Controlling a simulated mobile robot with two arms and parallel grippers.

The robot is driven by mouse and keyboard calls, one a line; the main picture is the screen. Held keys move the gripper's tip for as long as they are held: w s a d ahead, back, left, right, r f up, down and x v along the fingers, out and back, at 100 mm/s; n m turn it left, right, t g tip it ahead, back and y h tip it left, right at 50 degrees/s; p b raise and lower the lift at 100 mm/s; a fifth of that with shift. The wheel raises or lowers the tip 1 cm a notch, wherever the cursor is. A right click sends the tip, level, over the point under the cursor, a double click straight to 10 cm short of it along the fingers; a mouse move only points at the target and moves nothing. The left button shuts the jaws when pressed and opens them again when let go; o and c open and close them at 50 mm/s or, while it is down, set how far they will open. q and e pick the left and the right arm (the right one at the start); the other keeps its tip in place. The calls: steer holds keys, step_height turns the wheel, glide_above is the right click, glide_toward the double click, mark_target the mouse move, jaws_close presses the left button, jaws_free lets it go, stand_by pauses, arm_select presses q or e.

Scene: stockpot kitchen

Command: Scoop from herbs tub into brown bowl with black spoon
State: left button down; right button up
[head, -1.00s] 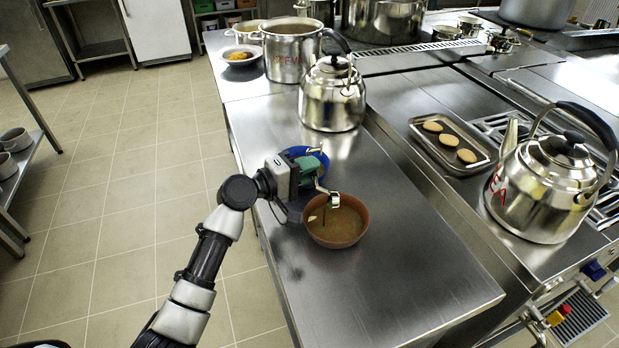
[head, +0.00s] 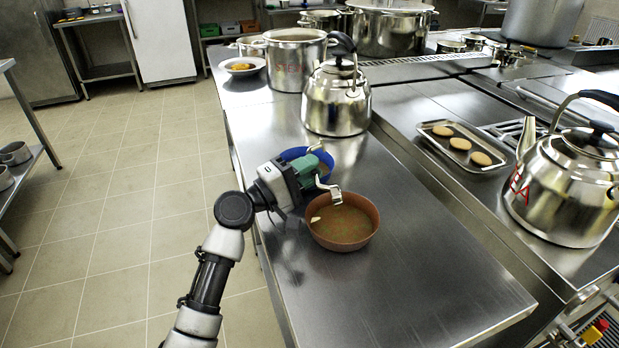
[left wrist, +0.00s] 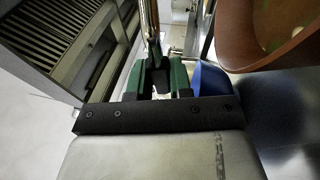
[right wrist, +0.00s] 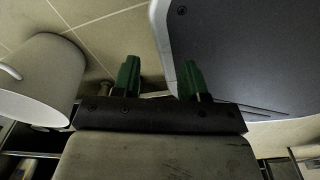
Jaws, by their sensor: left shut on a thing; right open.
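The brown bowl (head: 356,231) stands on the steel counter, with a thin brownish-green layer and a small pale piece inside. A blue tub (head: 322,157) stands behind it, partly hidden by my left gripper; its contents are not visible, and I cannot tell whether it holds herbs. My left gripper (head: 310,172) is above the bowl's left rim, shut on the black spoon (left wrist: 157,76). A bent metal part (head: 333,192) shows over the bowl; I cannot clearly make out the spoon's head. My right gripper (right wrist: 157,78) is open and empty, outside the head view.
A kettle (head: 336,103) and a stockpot (head: 296,65) stand farther back on the counter. A tray (head: 449,145) of round flat pieces and another kettle (head: 566,190) are to the right. The counter's front right is clear.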

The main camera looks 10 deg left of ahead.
arm_select(q)
steer(key=shift+f+b, duration=0.25)
steer(key=shift+b, duration=0.4)
steer(key=shift+r+n+t+h+b, duration=0.1)
steer(key=shift+n+t+h+b, duration=0.2)
steer(key=shift+b, duration=0.55)
steer(key=shift+a+t+b, duration=0.1)
steer(key=shift+t+b, duration=0.3)
arm_select(e)
steer(key=w+a+r, duration=0.2)
steer(key=w+r, duration=0.2)
steer(key=w, duration=0.6)
steer(key=shift+w+t, duration=0.2)
steer(key=shift+t, duration=0.1)
stand_by(0.7)
